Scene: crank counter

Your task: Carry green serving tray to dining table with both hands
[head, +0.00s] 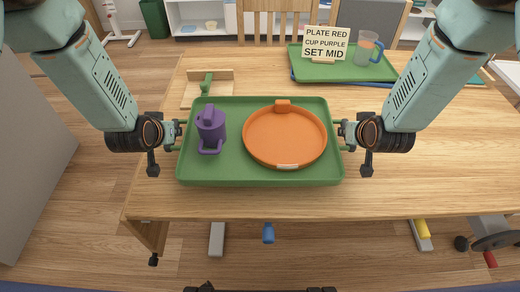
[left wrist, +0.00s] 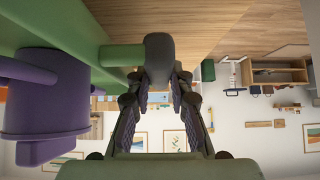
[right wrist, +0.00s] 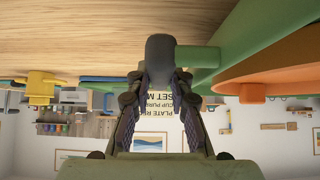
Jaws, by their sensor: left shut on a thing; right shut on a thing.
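The green serving tray (head: 215,176) is level over the near part of the wooden dining table (head: 420,180); I cannot tell whether it touches the top. A purple cup (head: 211,128) stands on its left side and an orange plate (head: 285,138) lies right of centre. My left gripper (head: 181,134) is shut on the tray's left handle, also seen in the left wrist view (left wrist: 158,60). My right gripper (head: 343,134) is shut on the right handle, also seen in the right wrist view (right wrist: 160,62).
Another green tray (head: 300,68) at the table's back right holds a blue-grey mug (head: 364,48) and a card (head: 326,42) reading "PLATE RED CUP PURPLE SET MID". A wooden board (head: 222,76) with a green item lies behind the held tray.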

